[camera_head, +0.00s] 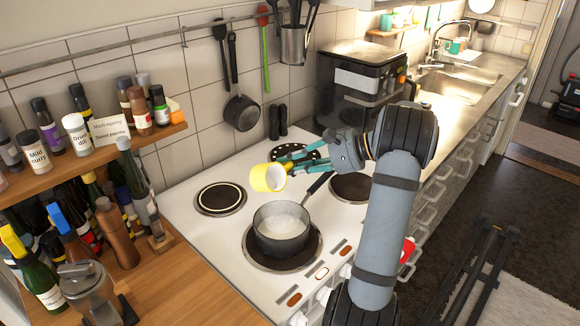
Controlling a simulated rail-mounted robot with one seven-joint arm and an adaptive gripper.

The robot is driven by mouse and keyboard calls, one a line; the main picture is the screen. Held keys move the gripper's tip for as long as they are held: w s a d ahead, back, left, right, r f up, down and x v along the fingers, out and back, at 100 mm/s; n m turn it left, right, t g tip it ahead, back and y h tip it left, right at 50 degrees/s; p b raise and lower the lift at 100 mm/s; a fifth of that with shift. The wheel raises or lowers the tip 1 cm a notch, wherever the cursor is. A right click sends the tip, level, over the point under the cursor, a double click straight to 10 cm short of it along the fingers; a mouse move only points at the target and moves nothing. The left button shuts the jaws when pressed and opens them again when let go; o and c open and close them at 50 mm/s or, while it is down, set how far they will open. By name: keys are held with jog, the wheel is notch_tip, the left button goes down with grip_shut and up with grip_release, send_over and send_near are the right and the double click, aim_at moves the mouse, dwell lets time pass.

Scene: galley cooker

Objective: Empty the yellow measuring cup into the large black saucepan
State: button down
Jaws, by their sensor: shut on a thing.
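The yellow measuring cup (266,178) is tilted on its side in the air, above and slightly left of the large black saucepan. Its pale opening faces right; I cannot tell whether anything is left in it. My gripper (291,168) is shut on the cup, reaching in from the right with teal fingers. The saucepan (283,241) stands on the front left burner, with its black handle pointing to the back right. A whitish content (284,224) shows inside the saucepan.
The white cooker top (187,236) has other burners, including an empty one (220,198) at back left. A spice shelf (90,160) and bottles stand at left. A small black pan (241,112) hangs on the wall. A black coffee machine (358,85) stands behind.

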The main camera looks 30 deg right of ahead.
jog(key=shift+s+f+t+b, duration=0.1)
jog(key=shift+f+t+b, duration=0.35)
jog(key=shift+b, duration=1.85)
jog(key=shift+r+n+t+y+b, duration=0.25)
jog(key=shift+n+y+b, duration=0.05)
jog(key=shift+f+b, duration=0.2)
jog(key=shift+b, duration=0.75)
jog(key=shift+s+r+t+y+b, duration=0.1)
jog(key=shift+t+y+b, duration=0.2)
jog(key=shift+b, duration=0.1)
jog(key=shift+d+f+b, duration=0.1)
jog(key=shift+f+b, duration=0.15)
jog(key=shift+b, duration=0.75)
jog(key=shift+r+t+b, duration=0.1)
jog(key=shift+t+b, duration=0.3)
jog(key=shift+s+f+n+y+b, duration=0.1)
jog(key=shift+f+n+y+b, duration=0.15)
jog(key=shift+b, duration=0.75)
jog(key=shift+r+b, duration=0.15)
jog(key=shift+b, duration=0.25)
jog(key=shift+s+f+t+y+b, duration=0.1)
jog(key=shift+f+t+y+b, duration=0.25)
jog(key=shift+b, duration=0.7)
